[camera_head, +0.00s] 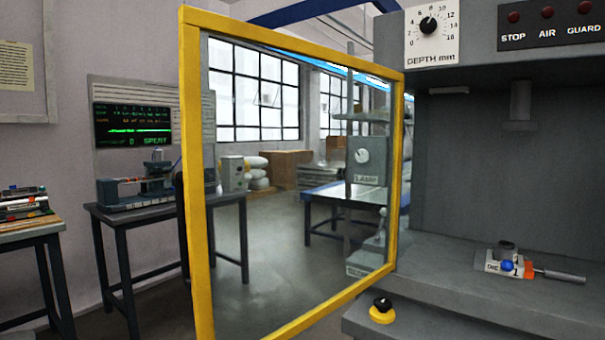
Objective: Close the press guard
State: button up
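The press guard is a clear panel in a yellow frame (193,190). It stands open, swung out to the left of the grey press (480,150). Its right upright is beside the press's left edge, and its left upright is nearer to me. The press opening is uncovered. Inside it a ram (520,105) hangs above a small die (505,262) with a blue knob and an orange-and-grey handle. My gripper is not in view.
A black knob on a yellow base (382,311) sits on the press's front ledge. A depth dial (428,25) and a panel with red lamps (550,20) are above. A bench with a device (140,208) stands left. Open floor shows through the guard.

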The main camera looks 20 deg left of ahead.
aim_at(189, 184)
jog(key=j+z, duration=0.2)
jog(key=j, duration=1)
jog(key=j+z, duration=0.2)
jog(key=j, duration=1)
jog(key=k+j, duration=0.25)
jog(key=j, duration=0.15)
jog(key=k+j, duration=0.15)
jog(key=k, duration=0.15)
jog(key=k+j, duration=0.15)
jog(key=k, duration=0.2)
jog(key=z, duration=0.05)
